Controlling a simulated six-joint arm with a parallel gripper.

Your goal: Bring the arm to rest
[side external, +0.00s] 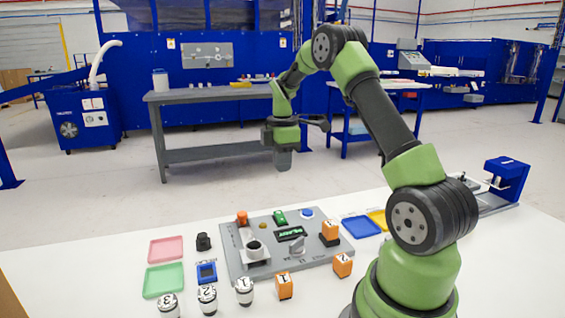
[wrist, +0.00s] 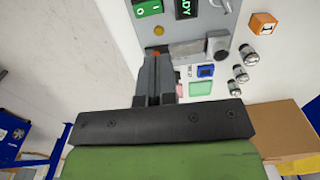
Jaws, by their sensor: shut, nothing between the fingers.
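My green and dark-grey arm stands at the right of the side view, bent over at the top. My gripper (side external: 283,158) hangs above the far edge of the white table, well clear of everything on it. In the wrist view my gripper (wrist: 154,60) shows its fingers together, with nothing held. The grey control panel (side external: 237,262) lies on the table below and carries a display, buttons and a knob. The panel also shows at the top of the wrist view (wrist: 195,48).
Pink (side external: 166,250), green (side external: 163,280), blue (side external: 361,227) and yellow trays lie around the panel. Numbered white cylinders (side external: 207,300) and orange cubes (side external: 285,286) stand in front. A blue device (side external: 507,178) is at the right edge. The air around my gripper is free.

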